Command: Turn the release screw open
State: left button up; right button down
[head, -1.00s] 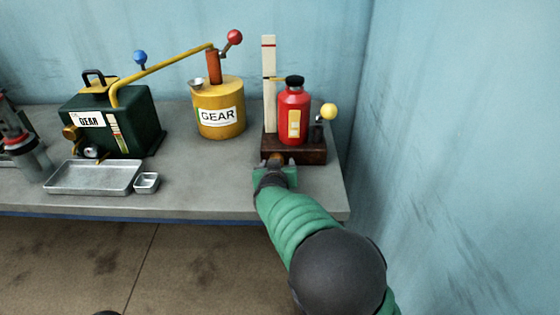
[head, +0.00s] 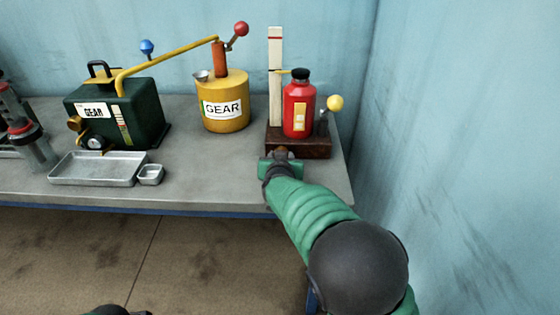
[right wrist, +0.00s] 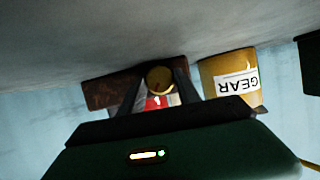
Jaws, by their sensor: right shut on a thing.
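The red bottle-shaped jack (head: 299,108) stands upright on a dark wooden base (head: 316,148) at the right end of the bench. The release screw shows in the right wrist view as a round brass knob (right wrist: 159,79). My right gripper (head: 282,155) reaches the front of the base from below. In the right wrist view its two dark fingers (right wrist: 160,88) lie on both sides of the knob, shut on it. In the head view the gripper mostly hides the screw, so its turn cannot be read. My left gripper is out of view; only a sliver of green and dark shows at the bottom edge.
A yellow GEAR can (head: 222,118), a green GEAR box (head: 140,112), a metal tray (head: 100,182) and a small cup (head: 150,178) stand to the left. A blue wall is close on the right.

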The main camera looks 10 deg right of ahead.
jog(key=m+y+b, duration=0.1)
jog(key=b, duration=0.1)
jog(key=f+m+b, duration=0.1)
jog(key=b, duration=0.2)
jog(key=shift+d+f+t+y, duration=0.1)
jog(key=shift+d+t+y, duration=0.1)
jog(key=shift+t+y, duration=0.15)
jog(key=shift+s+a+r+m+b, duration=0.1)
jog(key=shift+r+m+b, duration=0.2)
jog(key=shift+m+b, duration=0.15)
jog(key=shift+r, duration=0.1)
jog(key=c, duration=0.9)
grip_release()
jog(key=shift+o, duration=0.2)
